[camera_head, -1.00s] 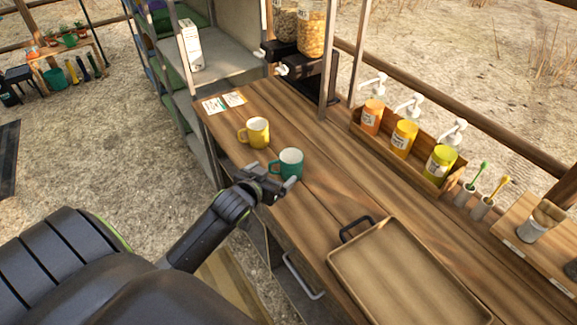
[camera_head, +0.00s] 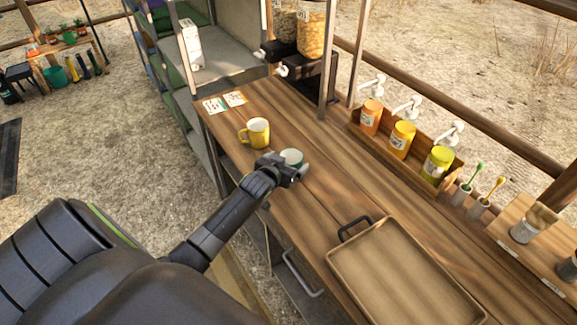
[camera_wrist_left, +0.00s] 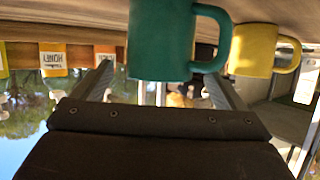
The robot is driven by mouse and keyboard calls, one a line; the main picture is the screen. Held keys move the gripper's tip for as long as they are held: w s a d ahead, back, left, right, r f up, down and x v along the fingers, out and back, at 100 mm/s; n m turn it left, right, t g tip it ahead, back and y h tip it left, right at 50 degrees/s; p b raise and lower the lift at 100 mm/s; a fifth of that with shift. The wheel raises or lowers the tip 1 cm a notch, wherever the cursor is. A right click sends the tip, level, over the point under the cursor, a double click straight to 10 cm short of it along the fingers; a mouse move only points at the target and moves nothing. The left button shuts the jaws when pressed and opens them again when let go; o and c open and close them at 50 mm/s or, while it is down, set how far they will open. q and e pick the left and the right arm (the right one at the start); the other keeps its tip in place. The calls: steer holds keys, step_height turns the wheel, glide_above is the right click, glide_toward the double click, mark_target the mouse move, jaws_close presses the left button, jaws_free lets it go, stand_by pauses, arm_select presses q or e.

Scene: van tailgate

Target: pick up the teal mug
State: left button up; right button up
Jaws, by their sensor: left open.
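The teal mug (camera_head: 291,156) stands on the wooden counter, mostly hidden behind my left gripper (camera_head: 291,171) in the head view. In the left wrist view, which looks upside down, the teal mug (camera_wrist_left: 160,42) shows large, with its handle on the right. My left gripper (camera_wrist_left: 160,88) is open there, one finger to each side of the mug's body. The right finger passes close to the handle; I cannot tell whether they touch. My right gripper is in neither view.
A yellow mug (camera_head: 257,132) stands just beyond the teal one and also shows in the wrist view (camera_wrist_left: 256,50). A wooden tray (camera_head: 398,285) with a dark handle lies nearer. A wooden box of jars (camera_head: 403,140) lines the back edge. The counter's middle is clear.

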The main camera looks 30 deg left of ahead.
arm_select(q)
steer(key=shift+w+f, duration=0.25)
steer(key=shift+w, duration=0.35)
steer(key=c, duration=1.1)
